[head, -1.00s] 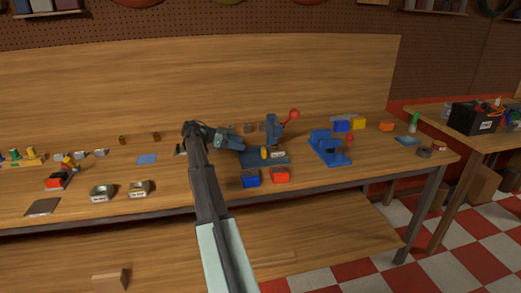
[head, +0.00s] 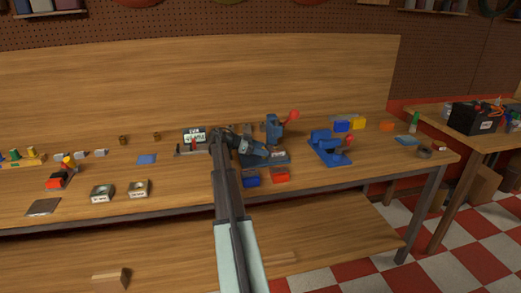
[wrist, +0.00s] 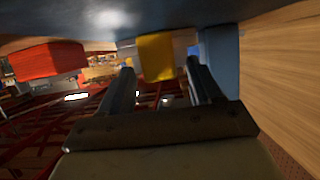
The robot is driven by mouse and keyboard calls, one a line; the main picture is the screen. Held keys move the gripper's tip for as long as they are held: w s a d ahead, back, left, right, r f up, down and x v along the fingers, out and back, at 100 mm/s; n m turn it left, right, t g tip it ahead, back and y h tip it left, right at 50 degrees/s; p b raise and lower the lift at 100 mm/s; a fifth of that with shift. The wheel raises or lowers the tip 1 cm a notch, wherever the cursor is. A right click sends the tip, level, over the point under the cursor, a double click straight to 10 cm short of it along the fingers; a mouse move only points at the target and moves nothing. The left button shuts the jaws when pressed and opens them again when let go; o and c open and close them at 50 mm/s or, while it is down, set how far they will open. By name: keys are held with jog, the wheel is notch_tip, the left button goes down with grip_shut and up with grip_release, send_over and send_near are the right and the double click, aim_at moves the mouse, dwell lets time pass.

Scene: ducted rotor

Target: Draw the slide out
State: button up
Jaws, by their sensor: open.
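The blue press-like machine (head: 273,128) with a red ball lever stands near the middle of the bench on a dark blue base (head: 284,159). My gripper (head: 268,154) is low in front of it, just over the base, and hides part of it. In the wrist view my gripper (wrist: 162,78) is open, its two fingers spread. A yellow block-like piece (wrist: 155,55) shows between and beyond the fingertips, with a blue part (wrist: 221,62) close by the right finger. I cannot tell whether the fingers touch the yellow piece. I cannot make out which part is the slide.
A labelled display (head: 194,135) stands behind my arm on the left.

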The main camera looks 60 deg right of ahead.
jog(key=shift+c, duration=0.3)
grip_shut()
dwell(0.3)
